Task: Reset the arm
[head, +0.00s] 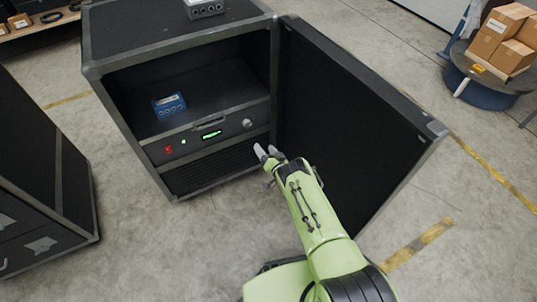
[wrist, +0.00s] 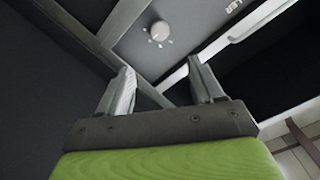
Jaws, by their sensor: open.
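My green arm reaches up from the bottom of the head view. My gripper (head: 266,154) is in front of the lower right of the black case (head: 180,52), beside its open door. In the wrist view my gripper (wrist: 163,84) has its two grey fingers apart with nothing between them. A silver knob (head: 247,123) on the case's front panel also shows in the wrist view (wrist: 160,30), beyond the fingers. From these views I cannot tell whether a finger touches the case.
The case's black door (head: 345,125) stands wide open to the right of my arm. A blue box (head: 169,105) sits inside the case, and a grey box (head: 204,8) on top. Another dark case (head: 35,180) stands at left. Cartons (head: 502,30) are at upper right. Open floor lies between the cases.

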